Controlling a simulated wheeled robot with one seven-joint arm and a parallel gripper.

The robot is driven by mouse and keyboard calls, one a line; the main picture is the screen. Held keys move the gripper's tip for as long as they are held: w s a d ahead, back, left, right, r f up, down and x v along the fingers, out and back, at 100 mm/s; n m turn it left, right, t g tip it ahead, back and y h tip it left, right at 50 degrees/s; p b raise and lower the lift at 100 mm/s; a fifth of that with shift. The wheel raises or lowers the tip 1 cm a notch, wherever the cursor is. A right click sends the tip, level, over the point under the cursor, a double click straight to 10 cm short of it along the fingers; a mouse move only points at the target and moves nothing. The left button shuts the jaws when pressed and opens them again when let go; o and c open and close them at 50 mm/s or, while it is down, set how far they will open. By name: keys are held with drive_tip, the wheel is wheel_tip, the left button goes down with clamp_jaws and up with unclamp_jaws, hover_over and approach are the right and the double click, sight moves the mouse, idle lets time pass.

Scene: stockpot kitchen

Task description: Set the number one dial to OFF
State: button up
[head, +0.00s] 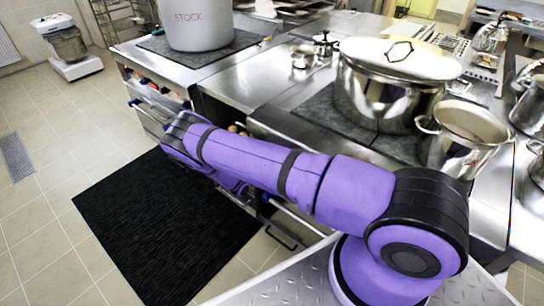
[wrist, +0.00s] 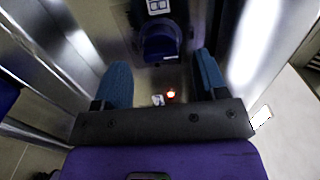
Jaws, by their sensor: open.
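In the wrist view a dark blue dial (wrist: 160,45) sits on a shiny metal panel, with a small white-marked label (wrist: 158,6) above it. I cannot read a number or the dial's setting. My gripper (wrist: 161,62) is open, its two blue fingers wide apart. The dial appears between and just beyond the fingertips, with a gap on each side, and I see no contact. An orange light (wrist: 171,93) glows below the dial, beside a small white mark. In the head view my purple arm reaches to the stove front and the gripper is hidden behind it.
A large stock pot (head: 195,25) stands on the left cooktop. A lidded steel pot (head: 385,95) and an open steel pot (head: 466,135) stand on the right counter.

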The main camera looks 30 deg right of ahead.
drive_tip(key=v, duration=0.7)
idle(0.3)
